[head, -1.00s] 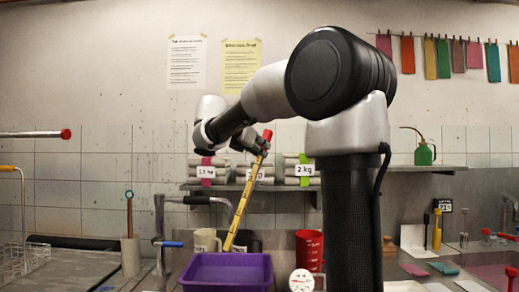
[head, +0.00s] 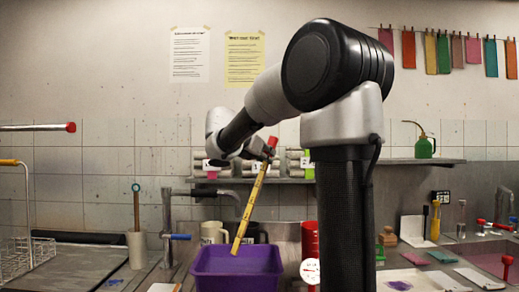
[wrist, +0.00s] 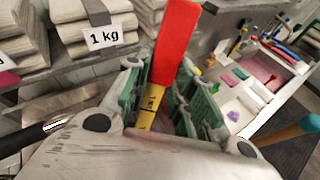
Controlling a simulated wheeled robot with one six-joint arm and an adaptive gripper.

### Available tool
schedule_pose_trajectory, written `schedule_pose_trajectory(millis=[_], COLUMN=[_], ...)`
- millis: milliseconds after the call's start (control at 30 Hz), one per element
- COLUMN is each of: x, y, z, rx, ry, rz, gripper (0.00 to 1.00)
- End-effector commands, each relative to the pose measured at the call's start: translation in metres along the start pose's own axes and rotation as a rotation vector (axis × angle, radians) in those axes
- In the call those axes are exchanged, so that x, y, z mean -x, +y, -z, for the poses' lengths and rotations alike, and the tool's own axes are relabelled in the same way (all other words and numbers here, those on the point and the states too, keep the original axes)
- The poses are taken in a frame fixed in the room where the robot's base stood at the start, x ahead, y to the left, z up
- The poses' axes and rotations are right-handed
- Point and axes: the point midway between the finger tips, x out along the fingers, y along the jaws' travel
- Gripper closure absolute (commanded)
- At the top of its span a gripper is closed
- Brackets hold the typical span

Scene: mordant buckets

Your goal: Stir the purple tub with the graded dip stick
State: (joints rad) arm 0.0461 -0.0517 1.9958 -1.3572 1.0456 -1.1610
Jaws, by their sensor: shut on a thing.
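The purple tub (head: 236,285) stands on the bench in the lower middle of the head view, with purple contents showing inside its rim. The graded dip stick (head: 252,202) is yellow with dark marks and a red end. My gripper (head: 264,156) is shut on it just below the red end.
A red jug (head: 310,240) and a white round dial (head: 310,271) stand right of the tub. A pale mug (head: 212,233) and a tap (head: 168,225) are behind and left. A shelf (head: 440,161) with weighted bundles (wrist: 95,25) runs along the wall.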

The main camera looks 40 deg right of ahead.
Motion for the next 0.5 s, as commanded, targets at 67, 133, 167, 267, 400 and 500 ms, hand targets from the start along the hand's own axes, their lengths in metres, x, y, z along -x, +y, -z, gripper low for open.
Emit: schedule_pose_trajectory(millis=[67,133,167,267,400,500], x=[-0.001,-0.001,-0.001,-0.001,-0.001,-0.001], y=[0.000,0.000,0.000,0.000,0.000,0.000], z=[0.009,0.017,0.020,0.031,0.047,0.058], rx=[0.003,0.002,0.003,0.003,0.003,0.003], ry=[0.002,0.001,0.001,0.001,0.001,0.001], rz=[0.000,0.000,0.000,-0.001,0.000,-0.001], gripper=[0.99,0.99,0.99,0.99,0.99,0.99])
